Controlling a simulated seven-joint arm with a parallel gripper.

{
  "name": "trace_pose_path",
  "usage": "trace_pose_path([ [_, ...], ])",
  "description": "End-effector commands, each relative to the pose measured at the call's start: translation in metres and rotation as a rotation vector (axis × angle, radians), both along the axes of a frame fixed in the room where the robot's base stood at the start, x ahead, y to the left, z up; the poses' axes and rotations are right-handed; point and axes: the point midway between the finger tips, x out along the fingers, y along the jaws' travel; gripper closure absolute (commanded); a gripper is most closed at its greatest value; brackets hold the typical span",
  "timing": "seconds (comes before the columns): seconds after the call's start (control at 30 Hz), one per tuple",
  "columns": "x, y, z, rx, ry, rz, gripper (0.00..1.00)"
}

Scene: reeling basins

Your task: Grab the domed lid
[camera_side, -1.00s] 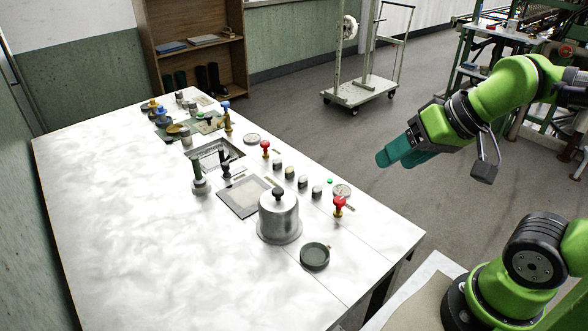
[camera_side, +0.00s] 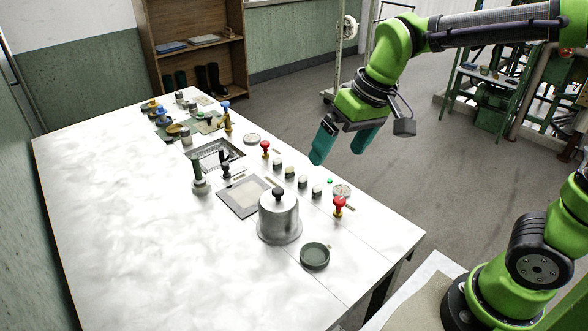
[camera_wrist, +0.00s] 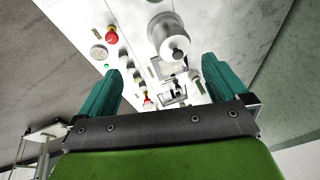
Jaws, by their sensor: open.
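The domed lid (camera_side: 278,218) is a silver metal cover with a black knob on top. It stands upright near the front right of the white table, and in the wrist view it shows as a round silver shape (camera_wrist: 167,33) beyond the fingers. My gripper (camera_side: 338,154) has teal fingers and a green body. It is open and empty, held above and behind the lid, past the table's far right edge in the side view. In the wrist view the fingers (camera_wrist: 165,88) stand wide apart. What lies under the lid is hidden.
A small dark round dish (camera_side: 315,256) sits close to the lid's front right. Red knobs (camera_side: 339,205) and several small buttons line the table's right side. A dark upright handle (camera_side: 198,177) stands behind the lid. The left half of the white table (camera_side: 110,240) is clear.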

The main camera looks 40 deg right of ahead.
Motion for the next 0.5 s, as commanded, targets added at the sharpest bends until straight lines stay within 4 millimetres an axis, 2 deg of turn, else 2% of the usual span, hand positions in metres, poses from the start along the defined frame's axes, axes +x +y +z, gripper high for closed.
trace_pose_path([
  [0.03,0.019,0.009,-0.004,-0.027,0.041,0.048,0.00],
  [0.1,0.041,0.020,-0.009,-0.066,0.089,0.113,0.00],
  [0.3,0.097,0.049,-0.026,-0.171,0.207,0.286,0.00],
  [0.4,0.114,0.057,-0.026,-0.207,0.237,0.344,0.00],
  [0.5,0.122,0.058,-0.014,-0.225,0.241,0.376,0.00],
])
